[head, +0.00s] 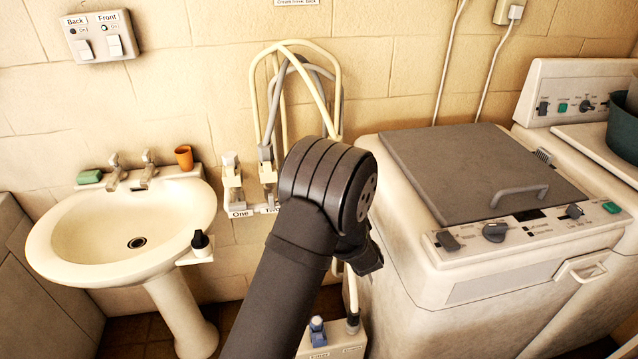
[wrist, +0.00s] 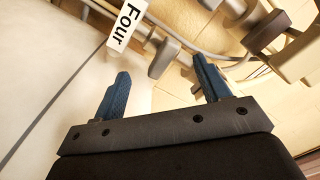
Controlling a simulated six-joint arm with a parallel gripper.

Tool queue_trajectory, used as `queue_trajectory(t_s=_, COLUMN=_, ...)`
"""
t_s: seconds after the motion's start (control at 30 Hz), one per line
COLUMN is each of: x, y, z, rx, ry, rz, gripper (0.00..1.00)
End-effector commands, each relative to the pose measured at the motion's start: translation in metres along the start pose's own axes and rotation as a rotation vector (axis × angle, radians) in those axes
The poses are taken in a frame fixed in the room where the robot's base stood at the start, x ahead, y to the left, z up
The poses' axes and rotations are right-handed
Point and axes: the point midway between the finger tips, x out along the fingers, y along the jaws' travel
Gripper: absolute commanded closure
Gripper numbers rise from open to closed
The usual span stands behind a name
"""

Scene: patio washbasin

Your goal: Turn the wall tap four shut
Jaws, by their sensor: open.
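In the wrist view, a white label reading "Four" (wrist: 126,24) shows at the top. Just right of it is a pale grey lever-like part (wrist: 164,57), which appears to belong to wall tap four. My gripper (wrist: 161,70) has two blue fingers, spread apart with nothing held. The grey part lies beyond the fingertips, roughly between them in the picture; I cannot tell whether they touch. Whether the tap is open or shut is unclear.
Wall taps labelled One (head: 233,190) and Two (head: 267,180) stand left of my arm. Looped hoses (head: 336,75) hang above. A washing machine (head: 470,170) stands close on the right, a washbasin (head: 90,245) on the left. A dark block (wrist: 266,30) shows right in the wrist view.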

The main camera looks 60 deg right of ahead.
Motion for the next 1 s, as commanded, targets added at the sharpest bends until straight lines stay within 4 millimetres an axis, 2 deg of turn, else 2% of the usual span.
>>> queue_trajectory(t_s=0.3, x=-0.081, y=0.003, z=0.002, rx=-0.534, ry=-0.002, rz=0.005, gripper=0.31)
queue_trajectory(t_s=0.4, x=-0.100, y=0.000, z=0.003, rx=-0.670, ry=0.000, rz=0.004, gripper=0.31)
queue_trajectory(t_s=0.53, x=-0.114, y=-0.003, z=0.004, rx=-0.781, ry=0.002, rz=0.002, gripper=0.31)
queue_trajectory(t_s=0.67, x=-0.116, y=-0.004, z=0.005, rx=-0.822, ry=0.003, rz=0.000, gripper=0.31)
queue_trajectory(t_s=0.77, x=-0.107, y=-0.004, z=0.006, rx=-0.827, ry=0.002, rz=-0.003, gripper=0.31)
queue_trajectory(t_s=1.0, x=-0.060, y=-0.005, z=0.006, rx=-0.825, ry=0.002, rz=-0.004, gripper=0.31)
